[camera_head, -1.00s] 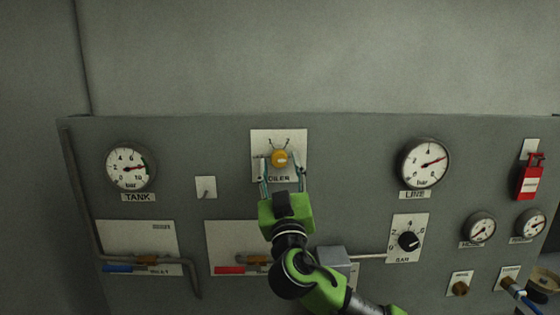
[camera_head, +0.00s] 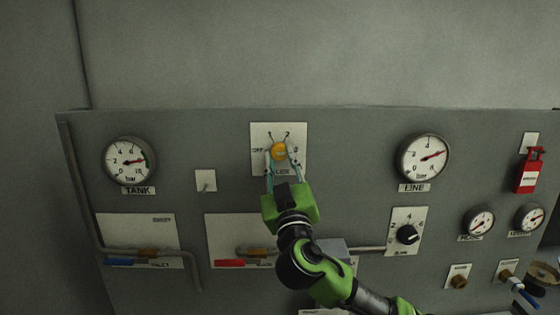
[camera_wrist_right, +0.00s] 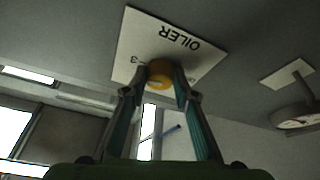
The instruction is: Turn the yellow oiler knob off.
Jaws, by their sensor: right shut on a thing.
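The yellow oiler knob (camera_head: 279,152) sits on a white plate (camera_head: 259,132) in the upper middle of the grey panel. The plate carries OFF at the left, then 1, 2 and 3. My right gripper (camera_head: 283,163) reaches up from below, its fingers shut on the knob from both sides. The right wrist view shows the knob (camera_wrist_right: 160,74) between the two fingertips (camera_wrist_right: 160,80), under the OILER lettering. The fingers hide part of the knob, and I cannot tell which mark it points to. My left gripper is not in view.
The TANK gauge (camera_head: 129,161) is to the left and the LINE gauge (camera_head: 422,158) to the right. A small toggle (camera_head: 205,181) is left of the oiler plate.

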